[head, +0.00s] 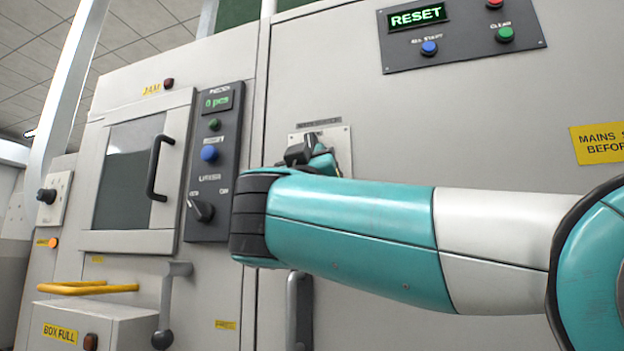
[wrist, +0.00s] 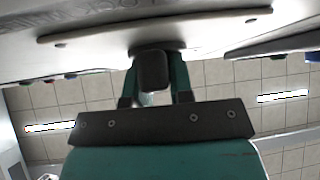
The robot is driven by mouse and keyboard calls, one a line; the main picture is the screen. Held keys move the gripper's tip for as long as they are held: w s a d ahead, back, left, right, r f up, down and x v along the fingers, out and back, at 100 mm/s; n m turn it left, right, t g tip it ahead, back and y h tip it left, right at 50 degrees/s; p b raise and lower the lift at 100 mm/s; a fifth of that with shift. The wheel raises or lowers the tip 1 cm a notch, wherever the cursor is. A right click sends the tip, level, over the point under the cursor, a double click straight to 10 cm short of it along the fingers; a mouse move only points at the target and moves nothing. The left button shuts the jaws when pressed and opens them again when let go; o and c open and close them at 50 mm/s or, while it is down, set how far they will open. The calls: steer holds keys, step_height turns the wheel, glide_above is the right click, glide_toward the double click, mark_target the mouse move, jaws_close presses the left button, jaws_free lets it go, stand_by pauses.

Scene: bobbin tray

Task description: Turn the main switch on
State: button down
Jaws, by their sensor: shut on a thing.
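The main switch shows in the head view as a pale plate (head: 341,141) on the grey cabinet, with a dark label along its top. A black switch handle (head: 298,153) stands out from it, partly hidden by my gripper and arm. In the wrist view the black handle (wrist: 152,72) sits between the two teal fingers of my gripper (wrist: 154,62). My gripper is shut on it, with a finger on each side. The plate (wrist: 215,29) shows behind it. The small print of the label and the handle's exact angle cannot be made out.
A dark panel (head: 460,58) reading RESET is above right. Left are a control panel (head: 213,175) with a knob and a door with a black handle (head: 156,168). A yellow bar (head: 88,288) and a vertical handle (head: 300,312) stick out lower down.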

steer(key=shift+m+g+h, duration=0.4)
steer(key=shift+m+h, duration=1.4)
steer(key=shift+m, duration=0.1)
steer(key=shift+m+h+b, duration=0.3)
steer(key=shift+m+h, duration=0.1)
steer(key=c, duration=1)
jaws_free()
steer(key=b+v, duration=1.1)
steer(key=v, duration=0.6)
steer(key=shift+s+a+b, duration=0.2)
steer(key=shift+s+b, duration=0.1)
steer(key=shift+b, duration=0.05)
